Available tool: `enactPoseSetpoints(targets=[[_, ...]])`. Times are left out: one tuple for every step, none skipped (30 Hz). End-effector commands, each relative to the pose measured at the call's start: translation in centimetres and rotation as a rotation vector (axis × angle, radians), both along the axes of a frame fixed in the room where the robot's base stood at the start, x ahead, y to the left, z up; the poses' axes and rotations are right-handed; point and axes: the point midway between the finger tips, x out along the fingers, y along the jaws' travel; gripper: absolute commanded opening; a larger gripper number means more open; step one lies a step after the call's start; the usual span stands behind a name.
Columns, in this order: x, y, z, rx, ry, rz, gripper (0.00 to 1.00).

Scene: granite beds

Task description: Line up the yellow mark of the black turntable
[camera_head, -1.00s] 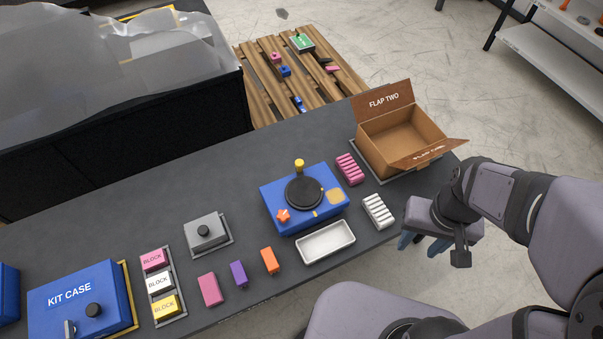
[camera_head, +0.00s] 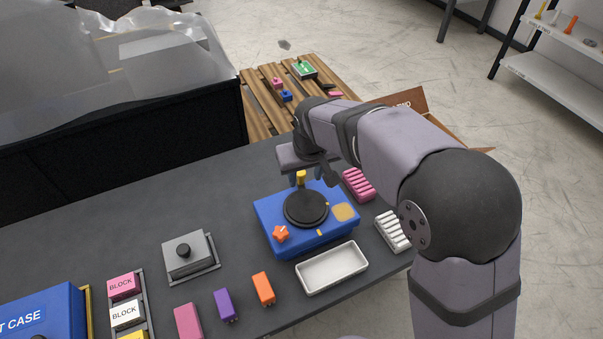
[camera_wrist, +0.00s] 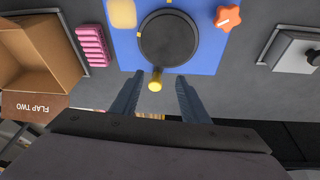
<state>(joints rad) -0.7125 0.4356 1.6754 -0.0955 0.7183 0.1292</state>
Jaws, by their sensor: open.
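The black turntable (camera_head: 306,209) sits on a blue box (camera_head: 275,233); it also shows in the wrist view (camera_wrist: 168,40). A yellow-topped peg (camera_wrist: 155,84) stands at its far edge in the head view (camera_head: 301,178). One small yellow mark (camera_head: 327,204) lies at the turntable's right edge, another (camera_head: 320,233) on the near side. In the wrist view one mark (camera_wrist: 139,34) is at the left edge. My gripper (camera_wrist: 160,80) is open, its two fingers on either side of the peg, apart from it. In the head view my arm hides most of the fingers.
An orange star knob (camera_head: 281,234) and a pale yellow pad (camera_head: 344,212) are on the blue box. A white tray (camera_head: 332,268), a pink ribbed block (camera_head: 358,185) and a white ribbed block (camera_head: 392,232) stand close by. My arm partly covers the cardboard box (camera_wrist: 35,50).

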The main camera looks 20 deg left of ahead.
Motion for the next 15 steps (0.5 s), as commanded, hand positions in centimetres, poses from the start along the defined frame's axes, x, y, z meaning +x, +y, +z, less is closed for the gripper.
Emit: enactPoseSetpoints(targets=[[1.2,0.9,1.6,0.03,-0.033,-0.018,0.41],[1.8,1.3,2.3,0.045,-0.047,-0.032,0.41],[2.4,1.6,3.1,0.062,-0.06,-0.056,0.41],[2.2,1.4,2.8,0.061,-0.052,-0.075,0.41],[2.2,1.3,2.7,0.064,-0.048,-0.092,0.41],[2.2,1.3,2.7,0.069,-0.046,-0.108,0.41],[2.2,1.3,2.7,0.072,-0.043,-0.118,0.41],[2.2,1.3,2.7,0.074,-0.042,-0.123,0.41],[2.2,1.3,2.7,0.076,-0.041,-0.128,0.41],[2.2,1.3,2.7,0.077,-0.041,-0.13,0.41],[2.2,1.3,2.7,0.077,-0.041,-0.131,0.41],[2.2,1.3,2.6,0.077,-0.041,-0.131,0.41],[2.2,1.3,2.5,0.076,-0.04,-0.131,0.41],[2.2,1.3,2.3,0.076,-0.04,-0.131,0.41],[2.3,1.3,2.1,0.075,-0.04,-0.131,0.41]])
